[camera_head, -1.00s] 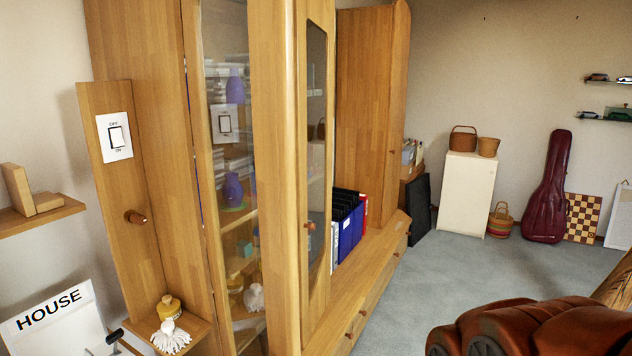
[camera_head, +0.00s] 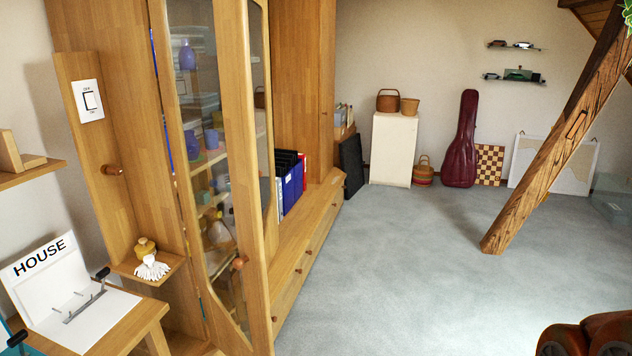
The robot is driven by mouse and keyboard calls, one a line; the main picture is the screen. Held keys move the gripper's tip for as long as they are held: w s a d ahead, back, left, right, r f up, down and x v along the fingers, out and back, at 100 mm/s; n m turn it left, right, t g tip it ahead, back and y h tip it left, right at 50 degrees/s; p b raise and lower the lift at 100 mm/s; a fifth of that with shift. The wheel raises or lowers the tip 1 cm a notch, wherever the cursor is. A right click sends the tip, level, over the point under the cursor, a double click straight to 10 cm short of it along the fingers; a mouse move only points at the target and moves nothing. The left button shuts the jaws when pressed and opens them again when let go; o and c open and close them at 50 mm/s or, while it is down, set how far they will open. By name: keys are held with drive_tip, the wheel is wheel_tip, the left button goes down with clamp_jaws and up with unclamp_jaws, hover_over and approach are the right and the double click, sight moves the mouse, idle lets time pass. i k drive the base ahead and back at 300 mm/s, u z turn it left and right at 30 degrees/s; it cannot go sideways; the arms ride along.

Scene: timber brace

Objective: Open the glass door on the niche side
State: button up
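The tall wooden cabinet has glass panes on two faces. One large pane (camera_head: 192,110) faces the left part of the view, with shelves and purple vases behind it. A narrower, steeply angled glass pane (camera_head: 257,75) is on the side by the niche with the blue folders (camera_head: 290,183). A round wooden knob (camera_head: 238,263) shows low by the wooden upright between the panes. I cannot tell which door leaf it sits on, or whether the niche-side door is shut or ajar. My gripper is not in view.
A long low drawer unit (camera_head: 300,250) runs back from the cabinet. A small table with a HOUSE board (camera_head: 38,256) stands at front left. A slanted timber beam (camera_head: 560,140) meets the carpet at right. A brown leather-like object (camera_head: 590,338) is at lower right. The carpet between is open.

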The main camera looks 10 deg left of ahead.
sight(258, 9)
drive_tip(key=z, duration=0.1)
drive_tip(key=i, duration=2)
drive_tip(key=u, duration=1.6)
drive_tip(key=i, duration=0.75)
drive_tip(key=u, duration=0.85)
